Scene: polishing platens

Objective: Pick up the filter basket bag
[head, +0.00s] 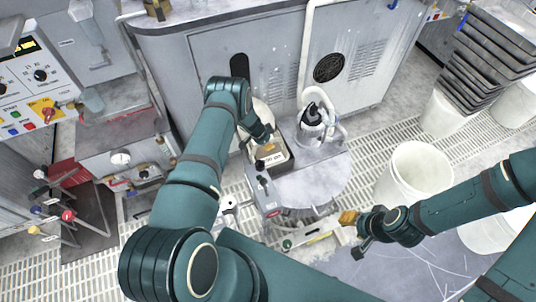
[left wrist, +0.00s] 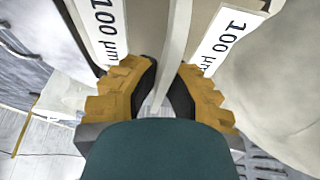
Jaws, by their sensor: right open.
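In the left wrist view, a pale filter bag (left wrist: 203,15) shows close ahead, with "100 µm" labels to the left and right. A light strap runs down from it between the yellow-brown fingers of my left gripper (left wrist: 162,82). Whether the dark inner pads press on the strap, I cannot tell. In the head view my left gripper (head: 268,147) reaches down over a small open box beside the grey cabinet. The arm hides part of a pale rounded shape there. My right gripper (head: 352,232) is open and empty, low and right of centre, above the floor area.
A white bucket (head: 412,172) stands right of centre, with stacked dark trays (head: 490,60) behind it. A control panel (head: 35,75) and a rack are at the left.

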